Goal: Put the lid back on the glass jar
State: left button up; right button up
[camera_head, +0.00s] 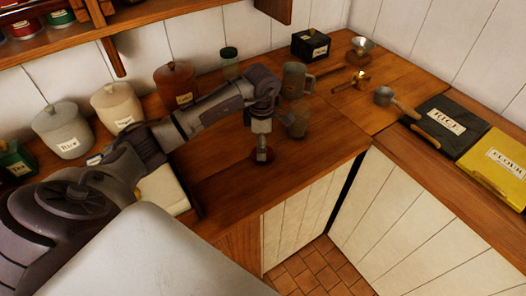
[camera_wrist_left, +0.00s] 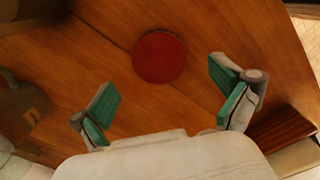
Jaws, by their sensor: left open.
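The lid is a round red disc (camera_wrist_left: 159,57) lying flat on the wooden counter; it also shows in the head view (camera_head: 265,156), partly hidden by my gripper. My left gripper (camera_head: 262,147) points down just above it. In the left wrist view the gripper (camera_wrist_left: 162,78) is open and empty, with the lid beyond the fingertips and between their lines. What looks like the glass jar (camera_head: 298,123), see-through and brownish, stands on the counter just right of and behind my gripper. My right gripper is not in view.
Canisters, including a brown one (camera_head: 176,84), line the back left. The counter's front edge is close.

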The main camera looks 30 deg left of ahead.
pick_arm(q)
jog(key=shift+a+f+p, duration=0.1)
jog(key=shift+f+p, duration=0.25)
jog(key=shift+f, duration=1.3)
jog(key=c, duration=0.9)
